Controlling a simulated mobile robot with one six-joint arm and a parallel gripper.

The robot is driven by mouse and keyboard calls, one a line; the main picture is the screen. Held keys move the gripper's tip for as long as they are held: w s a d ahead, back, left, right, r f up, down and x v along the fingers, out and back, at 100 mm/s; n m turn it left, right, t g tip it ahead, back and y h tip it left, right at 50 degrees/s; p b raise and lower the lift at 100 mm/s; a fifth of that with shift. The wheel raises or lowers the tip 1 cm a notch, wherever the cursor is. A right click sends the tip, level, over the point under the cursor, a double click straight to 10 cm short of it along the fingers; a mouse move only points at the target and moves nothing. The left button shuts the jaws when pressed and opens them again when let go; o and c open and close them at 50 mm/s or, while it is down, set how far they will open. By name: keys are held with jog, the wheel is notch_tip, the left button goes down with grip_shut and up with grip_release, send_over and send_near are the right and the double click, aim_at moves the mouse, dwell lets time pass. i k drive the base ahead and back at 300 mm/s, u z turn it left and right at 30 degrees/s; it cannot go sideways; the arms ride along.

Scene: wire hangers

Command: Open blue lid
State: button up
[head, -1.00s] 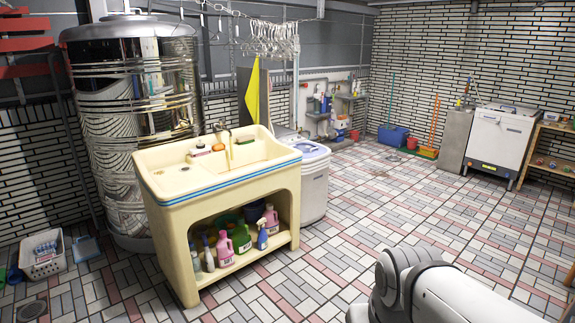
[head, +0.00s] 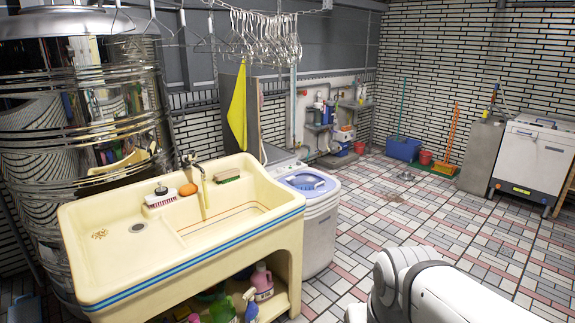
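The blue lid (head: 306,182) is on top of a small white washing machine (head: 318,228), just right of the cream sink, and it looks closed. My white arm shows at the lower right, apart from the lid and nearer to me. My gripper is not in view.
The cream sink (head: 100,271) stands in front and to the left, its right end close to the washing machine. Wire hangers (head: 265,38) hang overhead. A blue bin (head: 403,149) and a white appliance (head: 527,160) stand at the back right. The tiled floor (head: 405,215) right of the washing machine is clear.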

aim_at(329, 184)
jog(key=i, duration=1.25)
jog(key=z, duration=0.85)
jog(key=i, duration=2.3)
jog(key=u, duration=1.05)
